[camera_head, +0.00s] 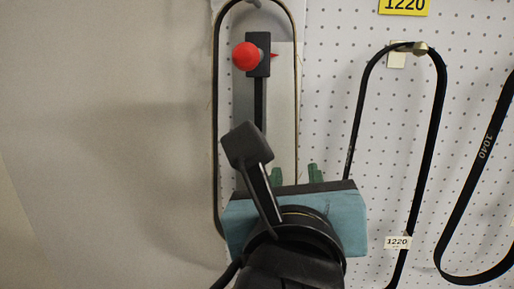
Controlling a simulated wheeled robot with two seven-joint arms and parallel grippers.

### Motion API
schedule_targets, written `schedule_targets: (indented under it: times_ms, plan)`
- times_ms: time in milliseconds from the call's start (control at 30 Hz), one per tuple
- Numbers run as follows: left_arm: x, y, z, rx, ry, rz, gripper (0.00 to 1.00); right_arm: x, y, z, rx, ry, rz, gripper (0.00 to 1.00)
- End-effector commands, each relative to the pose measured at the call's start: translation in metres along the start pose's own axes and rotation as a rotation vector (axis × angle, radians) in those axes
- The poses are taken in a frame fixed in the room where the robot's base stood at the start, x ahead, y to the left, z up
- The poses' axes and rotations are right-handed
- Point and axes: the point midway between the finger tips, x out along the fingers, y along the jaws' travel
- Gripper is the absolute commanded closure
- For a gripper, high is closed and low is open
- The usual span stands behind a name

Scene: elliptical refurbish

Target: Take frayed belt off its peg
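A narrow dark belt (216,110), with fine loose threads along its edge, hangs in a long loop on the left; I take it for the frayed belt. Its top reaches the upper picture edge near a peg (254,3). My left gripper (295,175), with a teal body and green fingertips, is in front of the loop's lower part. The fingertips are apart, and the belt's right strand runs down between them in the picture. I cannot tell whether they touch it. My gripper hides part of the loop's bottom. My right gripper is not in view.
Inside the loop is a grey plate (282,95) with a black bar and red knob (245,56). To the right, a black belt (437,110) hangs on a peg (420,48) with 1220 labels. Another belt marked 1040 (487,145) hangs at the right edge. The left wall is bare.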

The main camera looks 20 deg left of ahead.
Motion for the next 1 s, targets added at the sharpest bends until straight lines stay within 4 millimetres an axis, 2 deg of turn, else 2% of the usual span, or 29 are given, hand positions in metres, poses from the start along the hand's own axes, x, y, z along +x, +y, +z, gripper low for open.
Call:
schedule_targets:
  times_ms: [100,233,600,867,1000]
  plan:
    - [-0.012,-0.004,0.017,0.09,-0.054,-0.004,0.7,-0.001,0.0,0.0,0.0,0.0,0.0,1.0]
    - [-0.01,-0.004,0.021,0.131,-0.073,0.001,0.7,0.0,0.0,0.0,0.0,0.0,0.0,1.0]
    - [0.053,-0.004,0.025,0.131,-0.067,0.003,0.7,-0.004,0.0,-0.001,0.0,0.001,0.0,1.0]
    - [0.073,-0.005,0.025,0.13,-0.066,0.0,0.7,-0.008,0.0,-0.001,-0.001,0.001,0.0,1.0]
    - [0.095,-0.004,0.023,0.131,-0.064,0.002,0.7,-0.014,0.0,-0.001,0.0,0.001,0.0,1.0]
